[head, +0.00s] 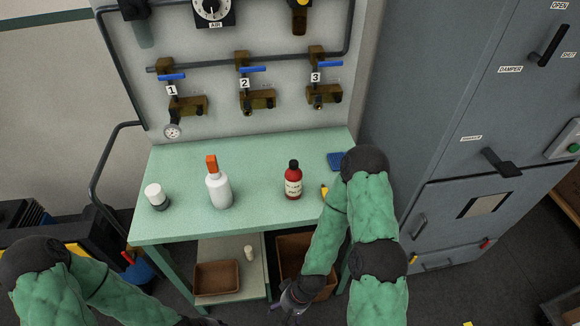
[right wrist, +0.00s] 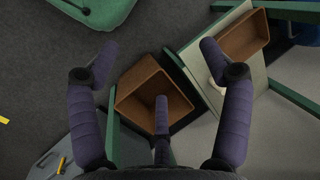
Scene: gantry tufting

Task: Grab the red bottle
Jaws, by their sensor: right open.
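The red bottle (head: 293,180) has a black cap and a pale label. It stands upright on the green table (head: 255,160), right of its middle. My right gripper (head: 295,300) is low in front of the table's front edge, below and apart from the bottle. In the right wrist view my right gripper (right wrist: 155,60) has its fingers spread wide with nothing between them; the red bottle does not show there. My left arm runs along the bottom left of the head view, and its gripper is out of the frame.
A white spray bottle with an orange top (head: 218,187) and a white-lidded jar (head: 157,196) stand left of the bottle. A blue item (head: 336,160) lies near my right arm. Brown bins (head: 216,278) sit below. Valves (head: 256,98) line the back panel.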

